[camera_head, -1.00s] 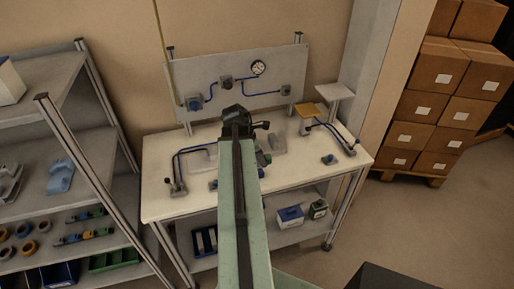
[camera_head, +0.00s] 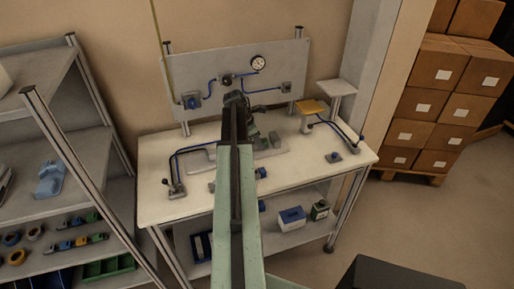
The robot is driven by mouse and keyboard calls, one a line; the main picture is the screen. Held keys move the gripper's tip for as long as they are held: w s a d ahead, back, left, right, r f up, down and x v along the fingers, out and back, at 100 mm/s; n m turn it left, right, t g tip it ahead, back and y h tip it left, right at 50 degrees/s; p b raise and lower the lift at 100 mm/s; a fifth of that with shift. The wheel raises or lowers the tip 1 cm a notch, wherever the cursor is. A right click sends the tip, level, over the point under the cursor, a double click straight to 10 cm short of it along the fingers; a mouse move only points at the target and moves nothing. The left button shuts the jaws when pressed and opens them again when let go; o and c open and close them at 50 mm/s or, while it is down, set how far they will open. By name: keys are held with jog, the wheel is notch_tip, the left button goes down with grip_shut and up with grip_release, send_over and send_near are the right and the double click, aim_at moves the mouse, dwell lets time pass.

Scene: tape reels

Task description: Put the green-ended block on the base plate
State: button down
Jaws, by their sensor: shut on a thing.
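My gripper (camera_head: 250,127) is at the far end of my green arm, over the back middle of the white workbench. It is shut on a small block (camera_head: 262,142) with a dull green part, mostly hidden by the gripper and arm. The grey base plate (camera_head: 281,151) lies flat on the bench, partly behind my arm. The block appears above or on the plate; I cannot tell whether they touch.
Blue-piped fittings stand on the bench (camera_head: 152,200) at left and right, and small blue-and-grey parts lie near my arm. An upright panel (camera_head: 272,75) with a gauge stands behind. A shelf rack (camera_head: 62,150) is at left, stacked cartons (camera_head: 440,80) at right.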

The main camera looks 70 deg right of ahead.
jog(key=shift+f, duration=0.3)
jog(key=c, duration=1.1)
grip_release()
jog(key=shift+s+r, duration=0.1)
jog(key=shift+o, duration=0.2)
jog(key=p+v, duration=1.1)
jog(key=v, duration=0.1)
jog(key=shift+r+p, duration=0.25)
jog(key=shift+p, duration=0.05)
jog(key=shift+d, duration=0.1)
